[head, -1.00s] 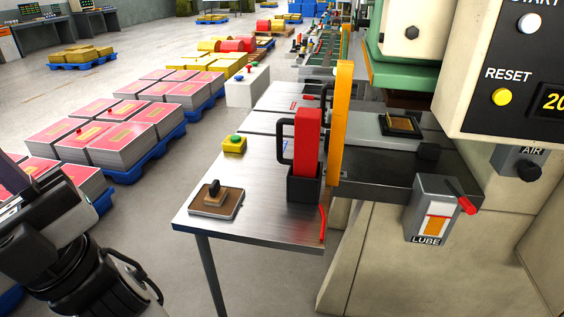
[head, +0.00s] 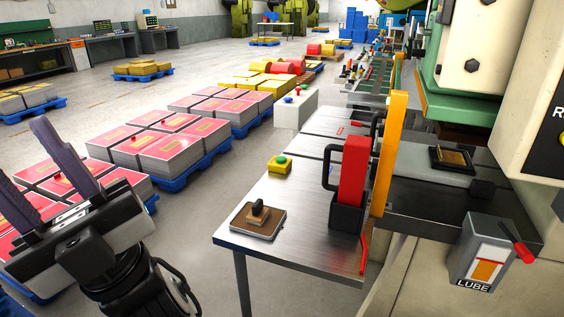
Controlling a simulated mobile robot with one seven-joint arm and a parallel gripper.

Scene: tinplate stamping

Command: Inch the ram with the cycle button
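A green button on a small yellow box (head: 280,164) sits on the steel table (head: 300,235), near its left edge. It carries no label I can read. The green and cream press (head: 470,60) stands at the upper right, and I cannot clearly make out its ram. A die block with a brass-coloured face (head: 452,157) lies on the press bed. My gripper (head: 22,150) is at the lower left, beside the table and apart from everything on it. Its two dark fingers are spread, with nothing between them.
A red tool in a black holder (head: 350,185) and an upright yellow post (head: 391,150) stand between table and press. A LUBE box (head: 485,255) is at the right. Pallets of pink stacks (head: 165,140) line the left.

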